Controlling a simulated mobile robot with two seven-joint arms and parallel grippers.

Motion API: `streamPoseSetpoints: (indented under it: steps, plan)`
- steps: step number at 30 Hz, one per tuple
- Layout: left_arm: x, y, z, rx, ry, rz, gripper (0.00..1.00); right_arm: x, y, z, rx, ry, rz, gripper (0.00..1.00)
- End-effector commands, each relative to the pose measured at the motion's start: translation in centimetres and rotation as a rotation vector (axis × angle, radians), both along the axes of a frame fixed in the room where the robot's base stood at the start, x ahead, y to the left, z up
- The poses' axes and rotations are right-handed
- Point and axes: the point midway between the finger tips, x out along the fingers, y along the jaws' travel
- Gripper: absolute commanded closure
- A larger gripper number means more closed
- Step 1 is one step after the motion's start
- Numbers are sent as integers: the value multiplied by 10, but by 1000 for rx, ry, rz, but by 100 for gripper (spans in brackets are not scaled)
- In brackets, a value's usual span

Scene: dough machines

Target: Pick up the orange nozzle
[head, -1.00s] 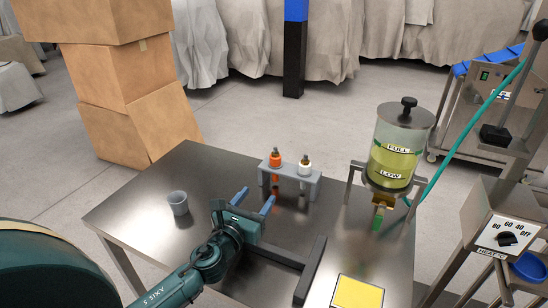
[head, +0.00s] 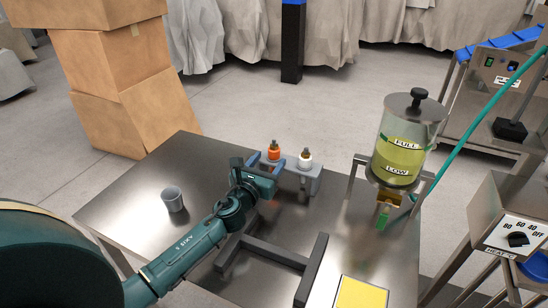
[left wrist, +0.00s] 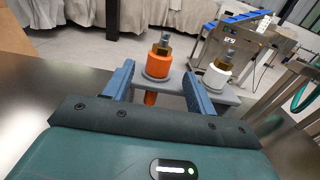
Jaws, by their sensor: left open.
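The orange nozzle (head: 274,151) with a brass tip stands upright in a grey holder (head: 314,178) on the metal table. A white nozzle (head: 305,158) stands beside it on the right. My left gripper (head: 268,158) is open, its blue fingers pointing at the holder. In the left wrist view the orange nozzle (left wrist: 158,60) appears between the two fingers (left wrist: 157,85), with its lower part showing below the holder plate. I cannot tell whether the fingers touch it. My right gripper is not in view.
A grey cup (head: 173,199) stands on the left of the table (head: 130,205). A clear tank of yellow liquid (head: 404,145) stands on the right. A dark frame (head: 270,254) and a yellow pad (head: 361,293) lie nearer the front.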

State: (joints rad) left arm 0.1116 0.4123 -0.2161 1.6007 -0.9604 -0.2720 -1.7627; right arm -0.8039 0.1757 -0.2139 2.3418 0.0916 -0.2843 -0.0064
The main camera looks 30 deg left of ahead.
Motion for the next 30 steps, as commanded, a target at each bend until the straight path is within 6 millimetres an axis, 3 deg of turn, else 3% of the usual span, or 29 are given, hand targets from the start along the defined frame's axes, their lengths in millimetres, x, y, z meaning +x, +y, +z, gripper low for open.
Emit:
streamPoseSetpoints:
  steps: [9, 18, 30]
  plan:
    - [44, 4, 2, -2, -1, 1, 44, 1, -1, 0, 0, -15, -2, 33]
    - [48, 4, 3, -1, 0, 0, 44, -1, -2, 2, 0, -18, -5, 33]
    - [48, 5, 3, -1, 0, 0, 76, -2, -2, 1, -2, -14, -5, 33]
